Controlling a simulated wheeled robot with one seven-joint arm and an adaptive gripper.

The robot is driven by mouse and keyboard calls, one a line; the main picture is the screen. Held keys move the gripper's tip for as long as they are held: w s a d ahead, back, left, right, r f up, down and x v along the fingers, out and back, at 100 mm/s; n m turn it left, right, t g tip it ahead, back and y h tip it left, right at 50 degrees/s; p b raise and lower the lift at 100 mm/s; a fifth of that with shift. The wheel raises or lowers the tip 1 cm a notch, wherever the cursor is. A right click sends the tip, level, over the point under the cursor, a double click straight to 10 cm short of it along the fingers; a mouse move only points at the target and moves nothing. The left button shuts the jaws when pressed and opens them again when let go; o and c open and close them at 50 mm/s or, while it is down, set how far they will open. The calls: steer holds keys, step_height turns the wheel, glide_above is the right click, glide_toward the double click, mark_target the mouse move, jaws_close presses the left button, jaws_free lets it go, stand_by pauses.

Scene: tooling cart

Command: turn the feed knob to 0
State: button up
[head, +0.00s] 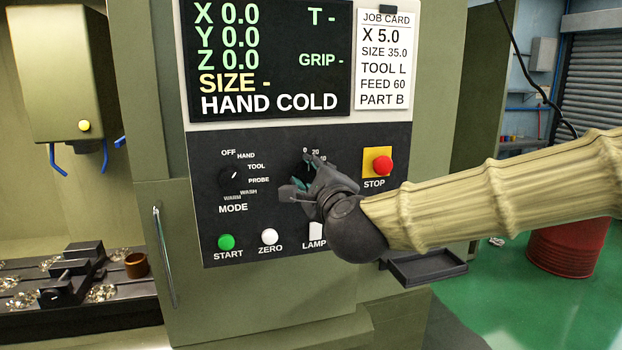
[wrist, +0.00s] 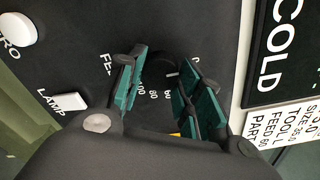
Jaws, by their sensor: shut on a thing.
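The feed knob (wrist: 163,68) is a dark round knob on the black control panel. In the wrist view it shows between the green-padded fingers of my gripper (wrist: 160,80), which is shut on it. In the head view my gripper (head: 304,182) covers most of the knob and its dial. The dial marks 0 and 20 show above the gripper, with another partly covered. In the wrist view several higher marks, such as 80 and 60, show between the fingers. The knob's pointer is hidden, so its setting cannot be read.
The mode knob (head: 233,175) is left of my gripper. The red stop button (head: 382,166) is to the right, close above my arm. The green start button (head: 226,242), white zero button (head: 269,237) and lamp switch (head: 316,229) are below. The job card (head: 384,60) reads FEED 60.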

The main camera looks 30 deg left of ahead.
steer(key=o, duration=1)
steer(key=shift+o, duration=0.2)
steer(key=shift+d, duration=0.1)
steer(key=v, duration=1.2)
